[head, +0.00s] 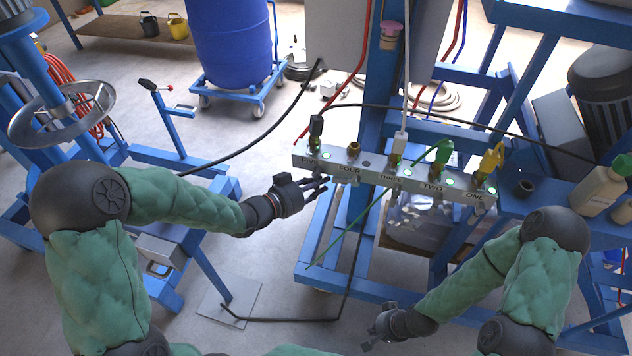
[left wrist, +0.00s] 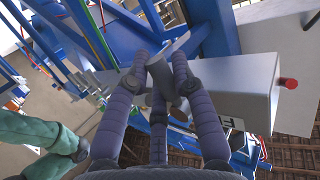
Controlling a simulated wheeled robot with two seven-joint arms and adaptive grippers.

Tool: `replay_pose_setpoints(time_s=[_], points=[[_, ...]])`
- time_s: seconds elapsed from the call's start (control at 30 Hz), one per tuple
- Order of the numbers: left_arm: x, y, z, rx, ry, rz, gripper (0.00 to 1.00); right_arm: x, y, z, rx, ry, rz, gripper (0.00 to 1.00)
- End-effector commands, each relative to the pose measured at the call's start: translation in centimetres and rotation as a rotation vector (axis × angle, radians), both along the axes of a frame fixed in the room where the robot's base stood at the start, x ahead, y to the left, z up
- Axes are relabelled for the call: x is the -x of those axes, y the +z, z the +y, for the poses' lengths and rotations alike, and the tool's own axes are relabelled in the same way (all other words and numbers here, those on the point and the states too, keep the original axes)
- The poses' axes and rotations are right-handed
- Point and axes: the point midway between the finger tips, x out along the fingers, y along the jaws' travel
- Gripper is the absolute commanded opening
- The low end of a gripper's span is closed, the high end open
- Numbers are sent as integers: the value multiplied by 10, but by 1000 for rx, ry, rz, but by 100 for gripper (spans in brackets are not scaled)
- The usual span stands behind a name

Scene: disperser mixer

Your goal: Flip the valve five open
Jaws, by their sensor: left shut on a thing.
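The grey manifold (head: 395,178) carries labels from FIVE at its left end to ONE at its right. My left gripper (head: 322,186) is just below and in front of the FIVE end.
Plugs and hoses rise from the manifold's top, including a black one (head: 316,128) above FIVE, a green one (head: 442,152) and a yellow one (head: 490,160). A blue frame post (head: 376,100) stands behind. A blue barrel (head: 232,45) is at the back. Open floor lies below my left gripper.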

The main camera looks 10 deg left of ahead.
Motion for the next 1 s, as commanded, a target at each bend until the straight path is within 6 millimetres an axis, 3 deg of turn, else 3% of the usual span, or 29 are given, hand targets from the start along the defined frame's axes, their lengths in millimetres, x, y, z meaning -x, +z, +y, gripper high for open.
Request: replay_pose_setpoints(time_s=[0.27, 0.3, 0.37, 0.77, 1.0], points=[[0, 0, 0, 4, 0, -1, 0, 0, 0, 0, 0, 0, 0, 0], [0, 0, 0, 4, 0, -1, 36, 0, 0, 0, 0, 0, 0, 0], [0, 0, 0, 4, 0, -1, 50, 0, 0, 0, 0, 0, 0, 0], [1, 2, 2, 3, 1, -3, 50, 0, 0, 0, 0, 0, 0, 0], [21, 6, 17, 1, 4, 0, 50, 0, 0, 0, 0, 0, 0, 0]])
